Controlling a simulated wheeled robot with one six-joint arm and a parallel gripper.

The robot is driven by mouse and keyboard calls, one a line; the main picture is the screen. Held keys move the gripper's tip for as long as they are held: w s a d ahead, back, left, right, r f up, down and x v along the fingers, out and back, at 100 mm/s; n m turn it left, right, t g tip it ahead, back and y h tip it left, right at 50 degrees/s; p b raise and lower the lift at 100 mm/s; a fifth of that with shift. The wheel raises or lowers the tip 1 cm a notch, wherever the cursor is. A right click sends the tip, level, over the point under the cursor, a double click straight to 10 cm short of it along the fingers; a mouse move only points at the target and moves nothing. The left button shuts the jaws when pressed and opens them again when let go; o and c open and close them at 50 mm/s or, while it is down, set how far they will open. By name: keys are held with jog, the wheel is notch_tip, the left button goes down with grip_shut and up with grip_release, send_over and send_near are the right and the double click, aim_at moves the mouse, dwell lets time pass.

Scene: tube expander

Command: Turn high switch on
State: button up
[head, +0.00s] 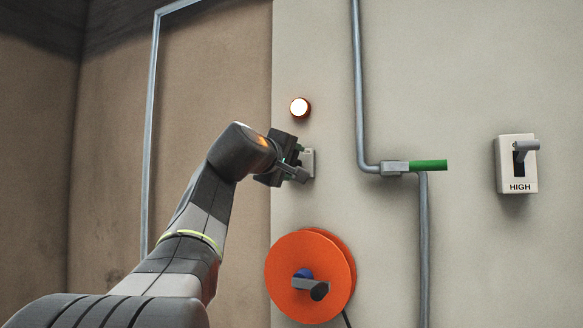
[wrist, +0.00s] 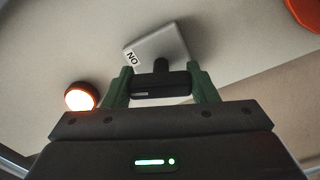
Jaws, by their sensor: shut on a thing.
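The high switch (head: 516,164) is a pale box labelled HIGH on the wall at the far right of the head view, with a grey lever pointing out to the right. My gripper (head: 298,164) is well to its left, at another pale switch box (head: 309,163) under a lit lamp. In the wrist view, my gripper (wrist: 161,84) has its green fingers on either side of the dark handle (wrist: 160,88) of this box (wrist: 157,50), shut on it. The box bears a label that reads ON upside down. The high switch is not in the wrist view.
The glowing lamp (head: 300,107) is just above my gripper. A grey pipe (head: 360,90) with a green-handled valve (head: 428,166) stands between my gripper and the high switch. An orange reel (head: 290,265) with a crank sits below. Bare wall surrounds the high switch.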

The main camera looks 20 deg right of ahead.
jog(key=shift+f+m, duration=0.1)
jog(key=shift+m, duration=0.9)
jog(key=o, duration=1)
jog(key=b+v, duration=0.3)
jog(key=v, duration=1)
jog(key=shift+s+a+b, duration=0.25)
jog(key=shift+a+b, duration=0.1)
jog(key=shift+b, duration=0.05)
